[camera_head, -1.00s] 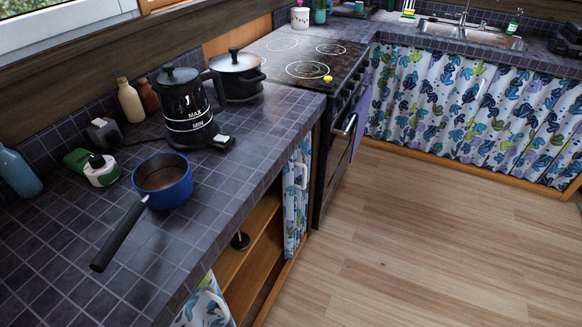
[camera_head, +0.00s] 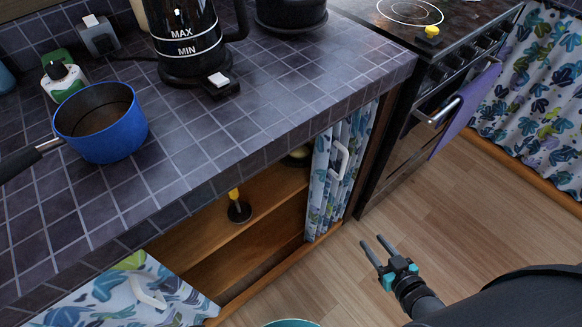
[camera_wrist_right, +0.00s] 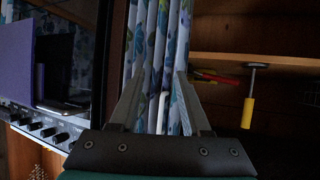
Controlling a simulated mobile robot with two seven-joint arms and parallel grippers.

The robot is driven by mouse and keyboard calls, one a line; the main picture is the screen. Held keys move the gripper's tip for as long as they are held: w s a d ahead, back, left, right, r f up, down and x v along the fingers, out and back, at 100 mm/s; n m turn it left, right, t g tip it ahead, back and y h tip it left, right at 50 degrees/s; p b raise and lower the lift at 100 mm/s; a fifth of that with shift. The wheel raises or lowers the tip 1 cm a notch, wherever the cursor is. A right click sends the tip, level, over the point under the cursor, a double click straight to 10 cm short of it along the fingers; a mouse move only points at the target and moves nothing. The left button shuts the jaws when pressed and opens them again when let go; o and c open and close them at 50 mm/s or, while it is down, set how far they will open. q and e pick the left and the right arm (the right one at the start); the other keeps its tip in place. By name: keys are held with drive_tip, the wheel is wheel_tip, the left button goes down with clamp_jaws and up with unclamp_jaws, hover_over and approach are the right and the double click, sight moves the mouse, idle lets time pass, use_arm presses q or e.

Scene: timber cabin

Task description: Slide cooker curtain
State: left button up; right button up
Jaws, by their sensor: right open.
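A leaf-patterned curtain (camera_head: 325,178) hangs bunched at the right end of the opening under the counter, beside the oven, with a white handle (camera_head: 341,160). A second patterned curtain (camera_head: 105,291) with a white handle (camera_head: 147,292) is at the opening's left end. My right gripper (camera_head: 372,241) is open and empty over the floor, in front of and apart from the right curtain. In the right wrist view the bunched curtain (camera_wrist_right: 150,45) and its handle (camera_wrist_right: 161,108) show between the open fingers (camera_wrist_right: 160,75). My left gripper is not in view.
The oven (camera_head: 400,150) with a towel (camera_head: 465,108) on its bar stands right of the opening. A yellow-handled item (camera_head: 238,210) is on the wooden shelf (camera_head: 180,240). A blue pan (camera_head: 118,135) and black kettle (camera_head: 190,45) stand on the counter. The floor (camera_head: 480,215) is clear.

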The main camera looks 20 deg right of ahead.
sight(340, 178)
drive_tip(key=w+r+n+t+y+b, duration=0.25)
drive_tip(key=w+r+t+b, duration=0.3)
drive_tip(key=r, duration=0.35)
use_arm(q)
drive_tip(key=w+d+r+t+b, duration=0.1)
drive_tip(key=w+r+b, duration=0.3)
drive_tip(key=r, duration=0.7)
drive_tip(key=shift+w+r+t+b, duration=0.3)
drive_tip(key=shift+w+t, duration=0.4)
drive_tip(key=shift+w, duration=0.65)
use_arm(e)
drive_tip(key=shift+m+y, duration=0.35)
drive_tip(key=shift+w+a+r, duration=0.1)
drive_tip(key=shift+w+a, duration=0.3)
drive_tip(key=shift+w, duration=1.95)
drive_tip(key=shift+w+a+r, duration=0.1)
drive_tip(key=shift+w+a, duration=0.3)
drive_tip(key=shift+w, duration=1.9)
drive_tip(key=shift+w+a, duration=0.4)
drive_tip(key=shift+w, duration=1.95)
drive_tip(key=shift+c, duration=0.2)
clamp_jaws()
